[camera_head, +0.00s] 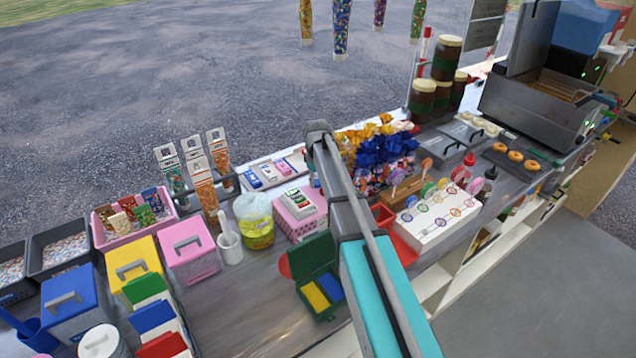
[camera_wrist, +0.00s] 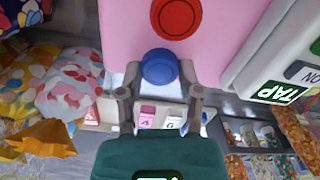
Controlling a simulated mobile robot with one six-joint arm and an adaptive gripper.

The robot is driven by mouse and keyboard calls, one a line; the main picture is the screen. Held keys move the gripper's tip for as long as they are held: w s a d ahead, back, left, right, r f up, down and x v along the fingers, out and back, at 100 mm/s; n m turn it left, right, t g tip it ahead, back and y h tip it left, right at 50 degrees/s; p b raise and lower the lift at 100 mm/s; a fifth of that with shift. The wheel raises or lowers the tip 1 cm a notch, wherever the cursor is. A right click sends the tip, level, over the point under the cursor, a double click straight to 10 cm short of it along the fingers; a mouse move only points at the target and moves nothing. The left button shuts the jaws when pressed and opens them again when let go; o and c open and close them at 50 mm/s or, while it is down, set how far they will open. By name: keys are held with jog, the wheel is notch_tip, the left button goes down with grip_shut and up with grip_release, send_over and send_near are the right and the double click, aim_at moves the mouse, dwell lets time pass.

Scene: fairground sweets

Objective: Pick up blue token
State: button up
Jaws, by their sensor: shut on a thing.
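The blue token (camera_wrist: 160,66) is a round disc between the two fingertips of my gripper (camera_wrist: 160,78) in the wrist view. The fingers are shut on its sides. Behind it in this view is a pink surface (camera_wrist: 122,28), and a red token (camera_wrist: 176,17) lies on that surface, just beyond the blue one. I cannot tell whether the blue token still touches the pink surface. In the head view my arm hides the fingertips and the tokens, close to the pink box (camera_head: 312,222).
A white card reader marked TAP (camera_wrist: 262,72) is right of the tokens; it shows on the pink box in the head view (camera_head: 297,205). A yellow-filled tub (camera_head: 256,222), a green open case (camera_head: 315,280) and blue and gold wrapped sweets (camera_head: 385,152) crowd around.

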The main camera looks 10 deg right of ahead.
aim_at(317, 181)
notch_tip(317, 181, up, 3)
jog(key=p, duration=0.3)
jog(key=shift+r, duration=0.15)
jog(key=s+a+r+p, duration=0.1)
jog(key=s+r+p, duration=0.8)
jog(key=s, duration=0.5)
jog(key=shift+r+p, duration=0.35)
jog(key=shift+p, duration=0.15)
jog(key=shift+w, duration=0.15)
jog(key=w+a+f, duration=0.1)
jog(key=w+a, duration=0.1)
jog(key=w+a+b, duration=0.1)
jog(key=w+a, duration=0.1)
jog(key=w, duration=0.1)
jog(key=w+a+f+b, duration=0.1)
jog(key=w+a, duration=0.2)
jog(key=shift+w+f, duration=0.15)
jog(key=shift+f, duration=0.15)
jog(key=shift+w+a+f+b, duration=0.1)
jog(key=shift+w+a+b, duration=0.25)
jog(key=shift+a, duration=0.25)
jog(key=shift+f, duration=0.2)
jog(key=shift+f+b, duration=2.4)
jog(key=shift+b, duration=0.25)
